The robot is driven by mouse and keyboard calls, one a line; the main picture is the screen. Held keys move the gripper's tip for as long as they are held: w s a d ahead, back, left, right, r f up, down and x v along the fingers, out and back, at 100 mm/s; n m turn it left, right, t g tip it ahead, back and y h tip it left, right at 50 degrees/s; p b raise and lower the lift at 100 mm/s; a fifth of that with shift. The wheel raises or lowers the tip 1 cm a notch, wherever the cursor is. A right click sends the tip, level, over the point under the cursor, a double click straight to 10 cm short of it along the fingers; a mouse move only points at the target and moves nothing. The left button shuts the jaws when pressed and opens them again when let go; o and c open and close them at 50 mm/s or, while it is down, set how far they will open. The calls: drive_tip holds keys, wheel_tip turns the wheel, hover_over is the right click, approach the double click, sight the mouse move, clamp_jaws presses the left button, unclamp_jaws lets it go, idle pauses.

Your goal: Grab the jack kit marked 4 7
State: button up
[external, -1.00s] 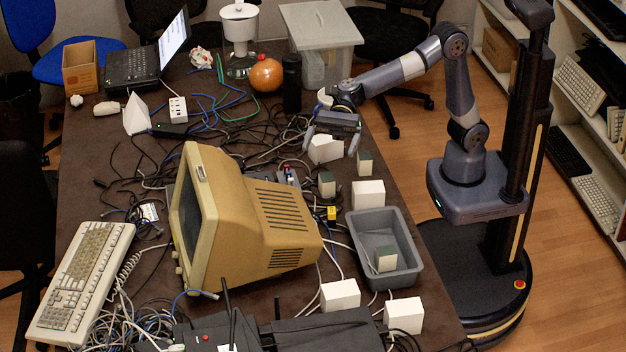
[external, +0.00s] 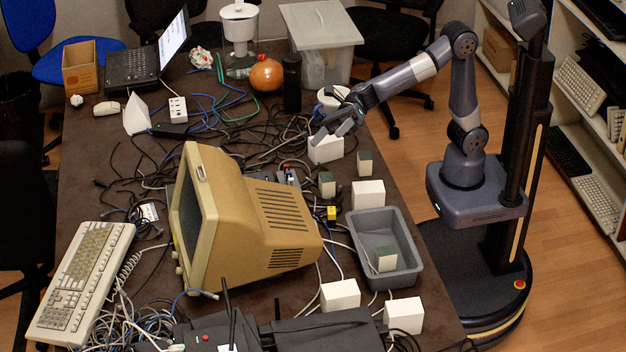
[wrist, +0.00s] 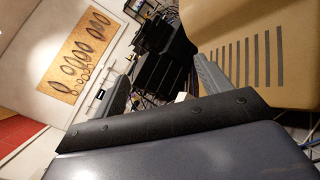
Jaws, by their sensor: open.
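Several small boxes stand along the right side of the table; no 4 7 marking is readable on any. Some are plain white: one box (external: 325,150) at my gripper, one farther right (external: 368,195), and two near the front (external: 340,295) (external: 404,316). Smaller boxes with a dark green face stand between them (external: 327,184) (external: 364,163), and another (external: 385,259) is in the grey tray (external: 411,238). My gripper (external: 335,134) is open at the far white box, tilted toward the left; contact is unclear. The wrist view shows its spread fingers (wrist: 163,84) with nothing clearly between them.
A beige monitor (external: 245,215) fills the table's middle, left of the boxes; its vented casing (wrist: 255,45) is close in the wrist view. Loose cables cover much of the table.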

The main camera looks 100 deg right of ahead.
drive_tip(key=s+d+f+m+t+h+b, duration=0.25)
drive_tip(key=d+f+m+t+h, duration=0.2)
drive_tip(key=d+m, duration=0.65)
drive_tip(key=m+g+h+b, duration=0.4)
drive_tip(key=m+h, duration=0.6)
drive_tip(key=m, duration=1.8)
approach(358, 163)
drive_tip(key=shift+t, duration=0.55)
drive_tip(key=x, duration=0.3)
drive_tip(key=b+x, duration=0.1)
drive_tip(key=shift+w+a+f, duration=0.2)
drive_tip(key=shift+a+f, duration=0.05)
drive_tip(key=shift+f, duration=0.35)
drive_tip(key=shift+w+d+f+b, duration=0.1)
drive_tip(key=shift+w+f+b, duration=0.1)
drive_tip(key=shift+w+b, duration=0.15)
drive_tip(key=shift+b+x, duration=0.85)
drive_tip(key=shift+x, duration=1.15)
drive_tip(key=shift+r, duration=0.15)
drive_tip(key=shift+c, duration=0.2)
drive_tip(key=c, duration=1.1)
